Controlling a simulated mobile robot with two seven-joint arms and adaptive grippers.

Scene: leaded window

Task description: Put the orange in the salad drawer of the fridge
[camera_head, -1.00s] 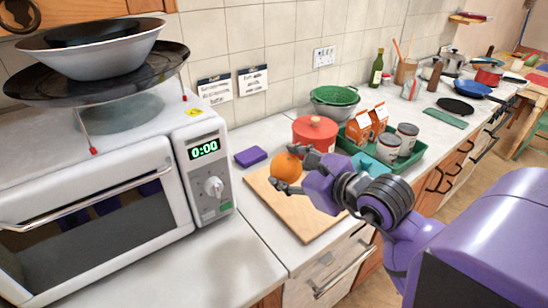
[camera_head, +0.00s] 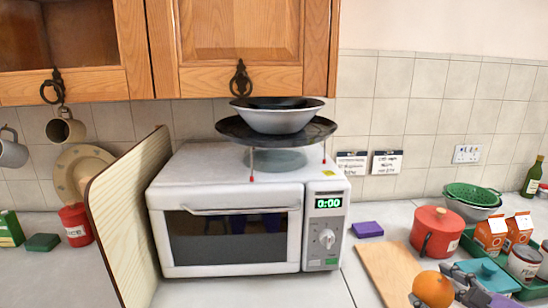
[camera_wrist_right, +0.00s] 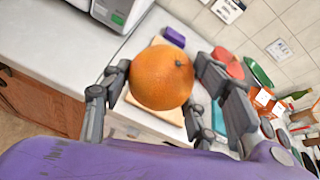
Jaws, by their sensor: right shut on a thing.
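The orange (camera_head: 433,289) is at the lower right of the head view, held by my right gripper (camera_head: 452,291). In the wrist view the orange (camera_wrist_right: 161,78) sits between the two fingers of the right gripper (camera_wrist_right: 160,82), which is shut on it. The orange appears above the wooden board (camera_head: 384,268); the exact height cannot be told. My left gripper is not in view. No fridge or salad drawer shows in these frames.
A white microwave (camera_head: 172,258) carries a rack with bowls. A wooden panel (camera_head: 125,225) stands left of it. A red pot (camera_head: 437,232), a purple block (camera_head: 367,229) and cartons (camera_head: 490,234) are to the right. Wooden cupboards (camera_head: 240,40) hang above. Counter before the microwave is clear.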

